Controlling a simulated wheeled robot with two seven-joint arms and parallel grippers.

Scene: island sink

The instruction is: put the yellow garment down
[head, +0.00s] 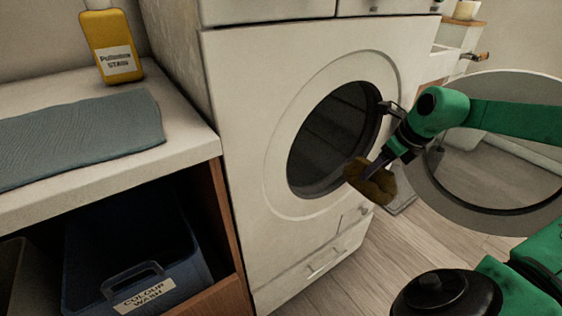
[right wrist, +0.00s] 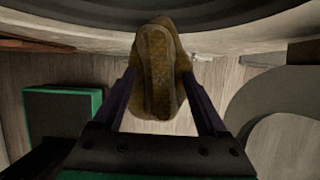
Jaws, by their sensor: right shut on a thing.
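The yellow garment (head: 372,180) is a small, brownish-yellow crumpled bundle in front of the washing machine's open drum opening (head: 335,140). My right gripper (head: 378,170) is shut on it and holds it in the air near the lower right of the opening. In the right wrist view the garment (right wrist: 158,72) sits between the two fingers of my right gripper (right wrist: 162,100), with the dark drum rim beyond it. My left gripper is not in view.
The round door (head: 440,190) stands open at the right, behind my right arm. A blue bin labelled "COLOUR WASH" (head: 190,262) sits under the counter at left. A grey cloth (head: 80,135) and a yellow bottle (head: 110,45) are on the counter.

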